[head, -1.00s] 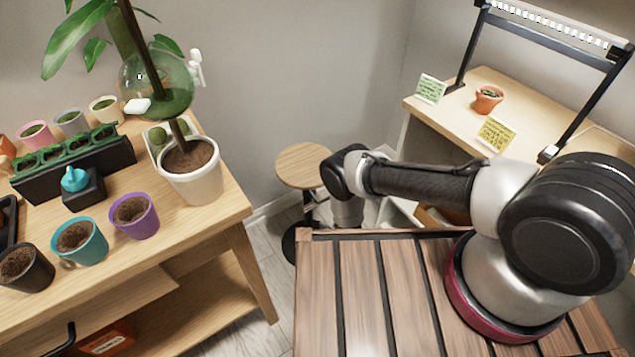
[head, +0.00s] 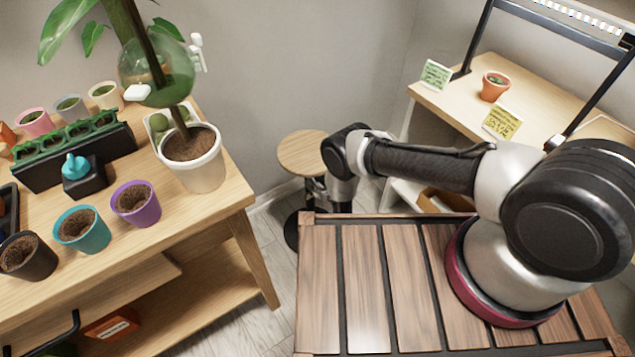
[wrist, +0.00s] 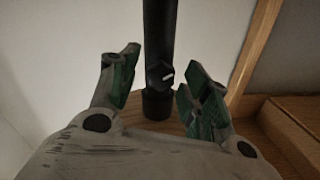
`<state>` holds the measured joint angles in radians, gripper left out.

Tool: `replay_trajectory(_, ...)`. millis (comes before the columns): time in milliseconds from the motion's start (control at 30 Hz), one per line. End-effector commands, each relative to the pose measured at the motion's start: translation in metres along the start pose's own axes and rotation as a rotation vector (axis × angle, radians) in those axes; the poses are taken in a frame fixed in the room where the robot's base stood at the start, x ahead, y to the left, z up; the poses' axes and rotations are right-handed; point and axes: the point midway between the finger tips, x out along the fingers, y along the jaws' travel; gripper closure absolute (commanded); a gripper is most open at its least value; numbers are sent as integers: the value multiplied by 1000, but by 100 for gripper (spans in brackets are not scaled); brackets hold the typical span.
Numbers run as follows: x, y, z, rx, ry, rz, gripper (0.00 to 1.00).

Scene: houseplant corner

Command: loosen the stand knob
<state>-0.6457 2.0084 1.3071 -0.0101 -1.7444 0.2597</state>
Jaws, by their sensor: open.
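The stand is a round wooden top (head: 303,152) on a black post, in the gap between the two tables in the head view. In the wrist view, a black post (wrist: 160,30) meets a round wooden piece, and a small dark knob with a white mark (wrist: 160,76) sits on the post. My gripper (wrist: 158,78) is open, with green-padded fingers on both sides of the post and knob. Gaps show on both sides, so no contact is visible. In the head view, my wrist is beside the stand, and my fingers are hidden.
At left, a wooden table holds a white-potted plant (head: 195,172), a purple pot (head: 136,204), a teal pot (head: 82,231) and more pots. At right, a desk carries an orange pot (head: 494,86), a yellow note (head: 502,123) and a lamp frame. A wall stands behind the stand.

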Motion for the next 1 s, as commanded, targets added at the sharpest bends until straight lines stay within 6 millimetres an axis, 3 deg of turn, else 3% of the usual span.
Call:
replay_trajectory(200, 1, 0, 0, 0, 0, 0, 53)
replay_trajectory(467, 1, 0, 0, 0, 0, 0, 98)
replay_trajectory(1000, 1, 0, 0, -131, -7, 1, 99)
